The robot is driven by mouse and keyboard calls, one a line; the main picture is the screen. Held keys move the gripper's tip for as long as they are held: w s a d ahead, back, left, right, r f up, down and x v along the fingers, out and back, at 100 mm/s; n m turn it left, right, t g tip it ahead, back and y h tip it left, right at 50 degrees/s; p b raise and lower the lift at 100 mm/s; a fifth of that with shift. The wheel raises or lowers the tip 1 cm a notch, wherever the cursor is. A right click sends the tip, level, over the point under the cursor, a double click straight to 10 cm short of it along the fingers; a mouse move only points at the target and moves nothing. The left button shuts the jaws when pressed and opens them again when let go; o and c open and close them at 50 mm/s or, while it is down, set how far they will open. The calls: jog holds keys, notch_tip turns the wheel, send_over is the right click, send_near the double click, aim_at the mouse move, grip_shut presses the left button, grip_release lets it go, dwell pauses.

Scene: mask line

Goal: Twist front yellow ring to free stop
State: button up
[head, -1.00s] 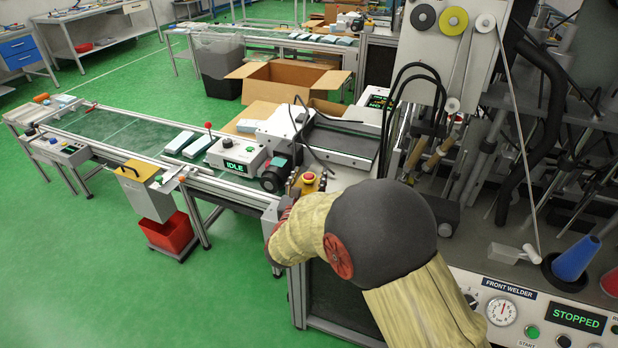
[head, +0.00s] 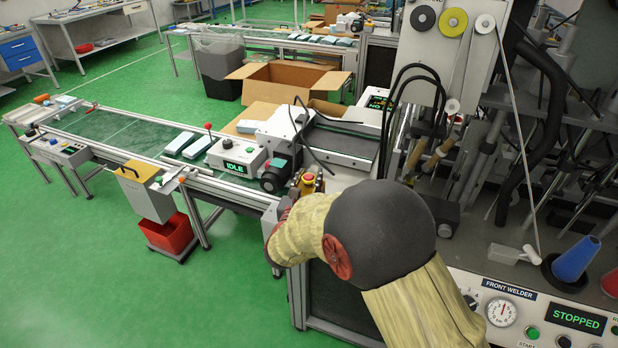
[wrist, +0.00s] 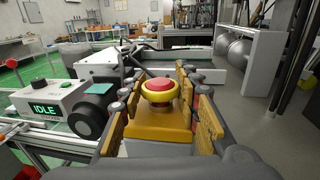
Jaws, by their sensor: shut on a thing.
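The front yellow ring (wrist: 159,96) sits around a red mushroom button (wrist: 159,84) on a yellow box in the wrist view. My gripper (wrist: 158,88) has its yellow-padded fingers on the left and right of the ring, shut on it. In the head view the red button (head: 308,178) shows at the end of my arm, between the fingers of my gripper (head: 306,184). The ring's lower part and the finger contacts are mostly hidden there by my arm.
A control box (head: 238,157) reading IDLE stands left of the button, beside a dark round motor (head: 273,174). The conveyor (head: 120,135) runs off to the left. The front welder panel (head: 540,315) at lower right reads STOPPED.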

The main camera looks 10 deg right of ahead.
jog(key=shift+a+m+h, duration=0.1)
jog(key=shift+m+h, duration=0.2)
jog(key=shift+h, duration=0.1)
jog(key=m+g+h+p, duration=0.2)
jog(key=h, duration=0.1)
jog(key=shift+w+r+m+g, duration=0.1)
jog(key=shift+m+g, duration=0.2)
jog(key=shift+g, duration=0.1)
jog(key=m+g+h+p, duration=0.2)
jog(key=g, duration=0.1)
jog(key=m+g+h+p, duration=0.2)
jog(key=m+g+h, duration=0.1)
jog(key=g, duration=0.1)
jog(key=shift+s+m, duration=0.2)
jog(key=shift+m, duration=0.1)
jog(key=o, duration=1.2)
